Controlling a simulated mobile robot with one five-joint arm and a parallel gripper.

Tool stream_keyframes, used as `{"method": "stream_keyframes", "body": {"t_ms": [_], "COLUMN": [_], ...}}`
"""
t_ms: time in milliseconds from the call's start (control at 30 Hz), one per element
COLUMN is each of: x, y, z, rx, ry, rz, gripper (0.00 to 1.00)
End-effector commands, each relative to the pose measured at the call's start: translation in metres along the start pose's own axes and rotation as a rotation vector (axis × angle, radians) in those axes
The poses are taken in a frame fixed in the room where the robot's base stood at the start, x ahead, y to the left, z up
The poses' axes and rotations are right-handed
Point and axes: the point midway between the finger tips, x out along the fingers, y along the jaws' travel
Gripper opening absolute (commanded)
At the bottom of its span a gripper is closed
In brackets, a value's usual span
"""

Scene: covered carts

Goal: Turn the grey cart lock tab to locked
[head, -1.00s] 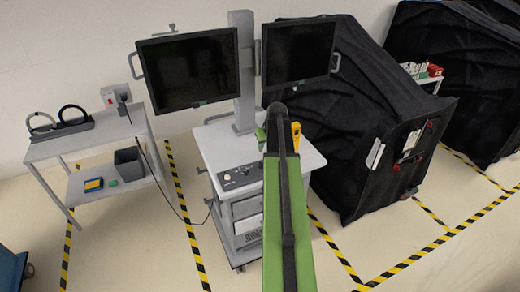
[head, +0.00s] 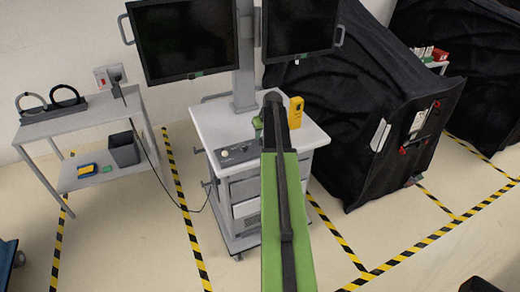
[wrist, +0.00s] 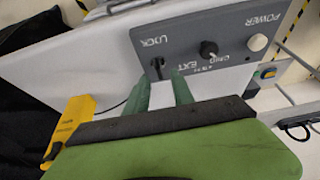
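The grey cart (head: 225,118) carries two black monitors and has a grey control panel (head: 232,154) on its top. In the wrist view the panel (wrist: 225,45) appears upside down, with LOCK, EXT and POWER labels. The lock tab (wrist: 157,67) looks like a small dark piece in a slot by the LOCK label; its exact angle is hard to tell. My gripper (wrist: 163,88) is open, its two green fingers apart with nothing visible between them. The fingertips are just short of the lock tab in the picture; contact cannot be told. In the head view my arm partly hides the gripper (head: 259,125).
A yellow device (head: 296,112) stands on the cart top beside my arm. A black knob (wrist: 208,48) and a pale button (wrist: 257,42) sit on the panel. A side table (head: 85,118) is at left, a black covered cart (head: 350,140) at right.

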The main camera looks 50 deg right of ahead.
Motion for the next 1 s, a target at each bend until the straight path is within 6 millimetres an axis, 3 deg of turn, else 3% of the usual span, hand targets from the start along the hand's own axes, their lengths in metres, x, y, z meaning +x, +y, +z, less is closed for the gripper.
{"method": "stream_keyframes", "body": {"t_ms": [33, 200, 467, 700, 933, 967, 1000], "x": [0.021, 0.038, 0.036, 0.036, 0.036, 0.033, 0.035], "y": [0.001, 0.000, 0.000, -0.001, -0.001, -0.013, -0.007], "z": [0.003, 0.001, 0.000, 0.000, 0.000, 0.008, 0.003], "rx": [0.000, 0.001, 0.000, 0.000, 0.000, -0.001, 0.000], "ry": [0.000, 0.000, 0.000, 0.000, 0.000, 0.000, -0.002], "rz": [0.000, 0.000, 0.000, 0.000, -0.001, -0.001, -0.002], "gripper": [0.29, 0.29, 0.29, 0.00, 0.00, 0.00, 0.00]}}
